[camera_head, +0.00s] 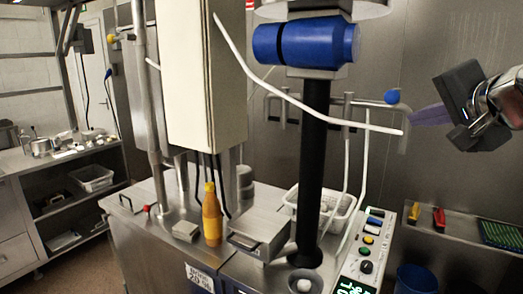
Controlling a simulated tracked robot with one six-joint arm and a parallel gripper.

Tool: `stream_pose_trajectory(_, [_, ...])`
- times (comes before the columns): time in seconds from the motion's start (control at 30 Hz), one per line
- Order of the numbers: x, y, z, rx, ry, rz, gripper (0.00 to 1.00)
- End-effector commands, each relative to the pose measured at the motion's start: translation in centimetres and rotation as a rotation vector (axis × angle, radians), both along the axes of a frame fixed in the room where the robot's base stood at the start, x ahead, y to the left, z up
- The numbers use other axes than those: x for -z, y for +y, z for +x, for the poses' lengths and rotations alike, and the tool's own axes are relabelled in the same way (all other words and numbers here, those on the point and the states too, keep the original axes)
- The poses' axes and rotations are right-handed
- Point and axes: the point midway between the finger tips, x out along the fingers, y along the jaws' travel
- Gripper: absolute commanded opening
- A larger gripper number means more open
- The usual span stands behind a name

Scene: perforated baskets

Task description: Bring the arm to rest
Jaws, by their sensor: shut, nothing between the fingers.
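My gripper (425,115) is at the upper right, held in the air in front of the steel wall. It has a dark block body and purplish fingers that point left. The fingers look closed together and hold nothing.
A yellow-orange bottle (212,218) and a control box with buttons (367,250) stand there too. A shelf (455,232) with tools is at right. Another basket (92,179) is on the left rack.

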Motion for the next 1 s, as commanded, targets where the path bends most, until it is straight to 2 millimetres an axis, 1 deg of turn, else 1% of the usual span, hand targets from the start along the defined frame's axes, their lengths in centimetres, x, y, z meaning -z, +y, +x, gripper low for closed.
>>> stream_pose_trajectory(0.03, [2.6, 0.5, -0.5, -0.017, 0.055, -0.039, 0.00])
stream_pose_trajectory(0.07, [4.2, 0.8, -0.8, -0.027, 0.087, -0.066, 0.00])
stream_pose_trajectory(0.1, [6.2, 1.2, -1.3, -0.043, 0.132, -0.103, 0.00])
stream_pose_trajectory(0.17, [9.2, 2.0, -2.2, -0.073, 0.198, -0.157, 0.00])
stream_pose_trajectory(0.2, [11.2, 2.5, -2.9, -0.096, 0.239, -0.195, 0.00])
stream_pose_trajectory(0.27, [14.1, 3.4, -4.0, -0.133, 0.301, -0.250, 0.00])
stream_pose_trajectory(0.3, [16.1, 4.0, -4.9, -0.160, 0.342, -0.289, 0.00])
stream_pose_trajectory(0.37, [18.8, 5.0, -6.2, -0.205, 0.399, -0.347, 0.00])
stream_pose_trajectory(0.4, [20.7, 5.7, -7.2, -0.237, 0.438, -0.386, 0.00])
stream_pose_trajectory(0.47, [23.3, 6.6, -8.8, -0.288, 0.492, -0.447, 0.00])
stream_pose_trajectory(0.5, [25.1, 7.3, -9.9, -0.324, 0.527, -0.488, 0.00])
stream_pose_trajectory(0.57, [27.6, 8.3, -11.7, -0.381, 0.575, -0.550, 0.00])
stream_pose_trajectory(0.6, [29.2, 8.9, -12.8, -0.420, 0.605, -0.592, 0.00])
stream_pose_trajectory(0.7, [32.7, 10.2, -15.5, -0.509, 0.661, -0.688, 0.00])
stream_pose_trajectory(0.8, [35.0, 11.4, -17.6, -0.579, 0.691, -0.760, 0.00])
stream_pose_trajectory(0.9, [36.5, 12.6, -19.0, -0.635, 0.693, -0.807, 0.00])
stream_pose_trajectory(1.0, [36.7, 13.9, -19.6, -0.675, 0.670, -0.830, 0.00])
